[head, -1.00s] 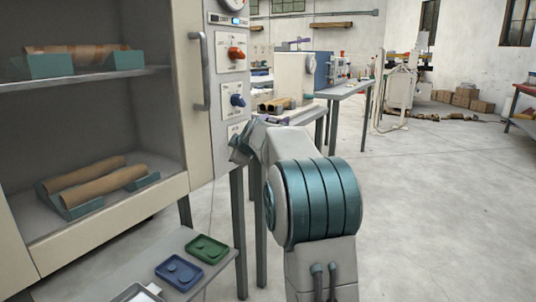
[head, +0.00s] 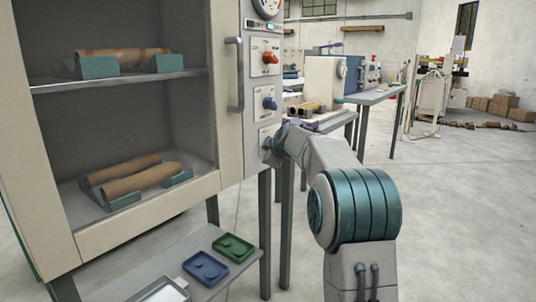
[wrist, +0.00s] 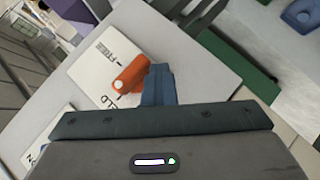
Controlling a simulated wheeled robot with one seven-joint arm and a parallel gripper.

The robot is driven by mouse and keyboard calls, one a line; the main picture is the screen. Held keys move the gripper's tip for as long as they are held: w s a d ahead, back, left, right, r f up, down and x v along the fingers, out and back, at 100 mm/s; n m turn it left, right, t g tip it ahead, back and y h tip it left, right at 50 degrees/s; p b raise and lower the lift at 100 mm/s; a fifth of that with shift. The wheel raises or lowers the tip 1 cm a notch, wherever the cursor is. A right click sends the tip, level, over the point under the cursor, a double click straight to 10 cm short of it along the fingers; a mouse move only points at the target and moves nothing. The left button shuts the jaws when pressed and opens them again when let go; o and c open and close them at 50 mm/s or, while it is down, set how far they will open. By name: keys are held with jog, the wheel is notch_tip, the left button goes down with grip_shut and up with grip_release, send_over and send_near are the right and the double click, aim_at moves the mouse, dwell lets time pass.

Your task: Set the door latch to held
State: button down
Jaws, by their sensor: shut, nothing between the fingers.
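The door latch is an orange lever (wrist: 130,75) on a white plate marked FREE and HELD in the wrist view. Its white dot is at the end nearer the HELD lettering; I cannot tell if it sits exactly on that mark. My gripper (wrist: 158,84) is shut and empty, its blue fingertips right beside the lever, seemingly touching its side. In the head view, my gripper (head: 272,150) is at the lowest plate (head: 266,133) of the cabinet's control panel, and the lever is hidden there.
Above that plate are a blue knob (head: 269,103) and an orange knob (head: 270,57). The door handle (head: 235,75) stands out left of the panel. A low shelf with a blue tray (head: 205,268) and a green tray (head: 233,247) lies below. Open floor is at right.

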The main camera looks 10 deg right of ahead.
jog(key=shift+d+r, duration=0.4)
jog(key=shift+d, duration=0.3)
jog(key=shift+a, duration=0.1)
jog(key=s+a+b, duration=0.1)
jog(key=s+a, duration=0.4)
jog(key=s, duration=0.7)
jog(key=shift+s+f, duration=0.25)
jog(key=shift+f, duration=0.2)
jog(key=shift+a, duration=0.15)
